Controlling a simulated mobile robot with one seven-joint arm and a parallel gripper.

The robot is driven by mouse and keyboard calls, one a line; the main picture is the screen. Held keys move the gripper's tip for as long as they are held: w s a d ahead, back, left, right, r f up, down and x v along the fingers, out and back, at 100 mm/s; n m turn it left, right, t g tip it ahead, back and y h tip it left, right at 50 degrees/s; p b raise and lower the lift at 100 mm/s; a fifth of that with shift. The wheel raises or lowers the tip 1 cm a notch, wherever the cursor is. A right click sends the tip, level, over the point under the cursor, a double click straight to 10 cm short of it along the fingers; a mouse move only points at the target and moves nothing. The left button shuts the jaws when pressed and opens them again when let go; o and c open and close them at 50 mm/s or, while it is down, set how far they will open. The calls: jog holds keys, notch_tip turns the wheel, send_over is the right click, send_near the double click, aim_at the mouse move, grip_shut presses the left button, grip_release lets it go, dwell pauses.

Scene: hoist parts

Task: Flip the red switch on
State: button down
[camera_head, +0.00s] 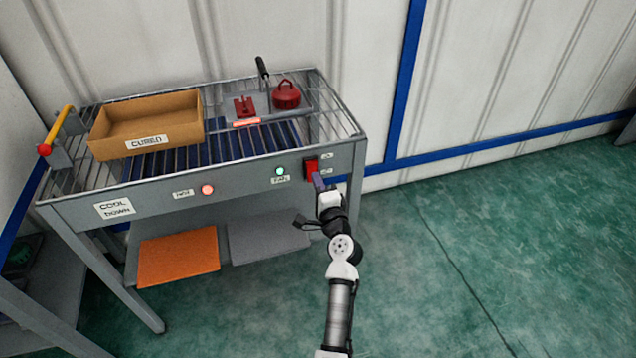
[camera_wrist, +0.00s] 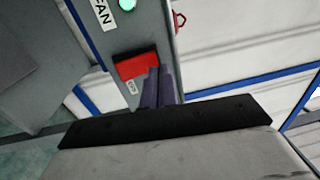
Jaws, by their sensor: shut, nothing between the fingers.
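The red switch (camera_head: 311,165) sits on the front panel of the grey rack table, near its right end. It also shows in the wrist view (camera_wrist: 136,66) as a red rocker in a dark housing. My gripper (camera_head: 319,181) is shut and empty, with its fingertips right at the switch's lower right side. In the wrist view the two dark fingers (camera_wrist: 158,86) lie side by side and overlap the right edge of the switch. I cannot tell whether they touch it. A green lamp (camera_head: 280,171) labelled FAN is lit left of the switch.
The rack table (camera_head: 80,210) carries a box (camera_head: 150,107) labelled CURED, a red round weight (camera_head: 286,95) and a small red part (camera_head: 244,107). A red lamp (camera_head: 207,190) glows on the panel. Orange (camera_head: 178,258) and grey (camera_head: 268,240) mats lie below. Green floor is clear at right.

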jog(key=r+b+v, duration=0.1)
jog(key=b+v, duration=0.1)
jog(key=v, duration=0.7)
jog(key=shift+s, duration=0.3)
jog(key=shift+d+f, duration=0.1)
